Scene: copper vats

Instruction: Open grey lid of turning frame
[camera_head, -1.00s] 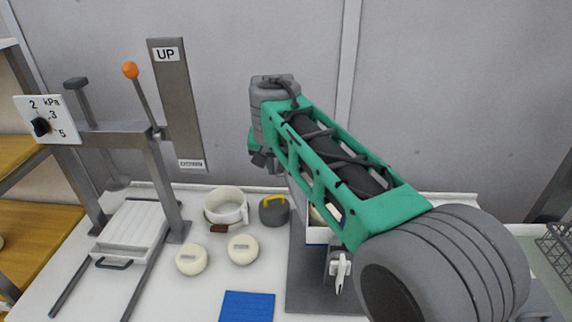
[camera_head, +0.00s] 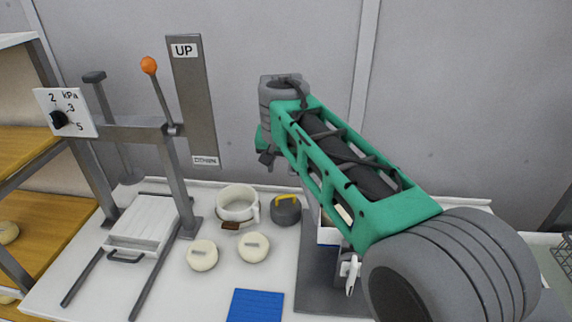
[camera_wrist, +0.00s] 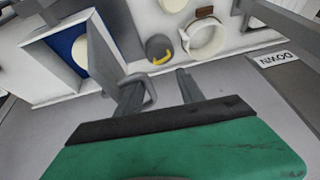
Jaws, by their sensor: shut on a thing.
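The turning frame is a white box with a blue inside (camera_wrist: 45,84), at the left of the wrist view, with a pale round piece in it. The grey lid (camera_wrist: 106,52) stands raised at the box's right side, with a grey loop handle at its edge. My gripper (camera_wrist: 160,88) is at this handle and shut on the lid there; the exact contact is partly hidden by the fingers. In the head view the white and blue box (camera_head: 327,236) shows only in part behind my arm.
A grey weight with a yellow handle (camera_head: 286,209) and a white mug (camera_head: 236,204) stand left of the box. Two pale round pieces (camera_head: 254,247) and a blue mat (camera_head: 255,306) lie nearer. A lever press (camera_head: 168,165) stands at left, a wall behind.

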